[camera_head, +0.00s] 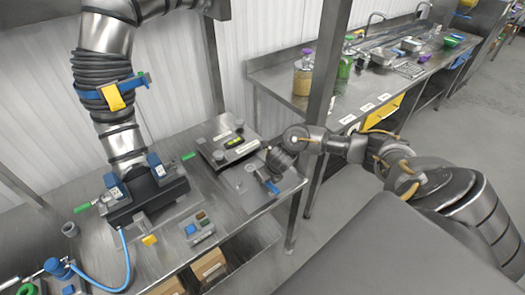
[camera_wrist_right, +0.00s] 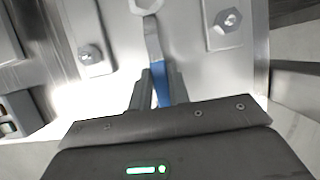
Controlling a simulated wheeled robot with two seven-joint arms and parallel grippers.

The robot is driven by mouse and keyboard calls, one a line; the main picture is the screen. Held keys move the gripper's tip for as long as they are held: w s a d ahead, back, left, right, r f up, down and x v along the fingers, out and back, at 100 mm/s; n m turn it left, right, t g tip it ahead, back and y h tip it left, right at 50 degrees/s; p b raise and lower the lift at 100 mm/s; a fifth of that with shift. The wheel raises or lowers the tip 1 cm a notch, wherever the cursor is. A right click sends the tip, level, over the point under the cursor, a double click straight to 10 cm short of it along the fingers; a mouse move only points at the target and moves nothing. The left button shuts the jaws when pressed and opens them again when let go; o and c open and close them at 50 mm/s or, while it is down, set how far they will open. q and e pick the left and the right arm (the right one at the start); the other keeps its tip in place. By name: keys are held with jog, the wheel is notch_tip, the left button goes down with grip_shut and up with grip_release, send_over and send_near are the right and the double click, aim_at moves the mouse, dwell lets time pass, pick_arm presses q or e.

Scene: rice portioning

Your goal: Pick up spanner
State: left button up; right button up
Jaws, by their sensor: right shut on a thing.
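My right gripper (camera_head: 268,180) reaches in from the right over the right end of the metal table. The spanner has a blue handle and a bare metal shaft with a pale head. In the right wrist view the spanner (camera_wrist_right: 153,45) stands between the two dark fingers of my right gripper (camera_wrist_right: 158,85), which are shut on its blue handle. Its head points away from the gripper, at the top edge of the picture. In the head view only a small blue part of the spanner (camera_head: 272,187) shows beside the gripper. My left gripper is not in view.
A metal plate with a bolt (camera_wrist_right: 228,18) lies near the spanner. A table post (camera_head: 325,70) stands close to my right arm. A bench (camera_head: 365,105) runs behind.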

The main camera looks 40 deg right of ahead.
jog(key=shift+r, duration=0.15)
grip_shut()
jog(key=shift+r, duration=0.3)
notch_tip(320, 180, up, 2)
jog(key=shift+w+r, duration=0.1)
jog(key=s+a+r+p, duration=0.5)
jog(key=s+a+r, duration=0.3)
jog(key=a+r, duration=0.2)
jog(key=shift+s+a+p, duration=0.15)
jog(key=shift+a+p, duration=0.25)
jog(key=shift+a, duration=0.3)
jog(key=shift+a+f, duration=0.1)
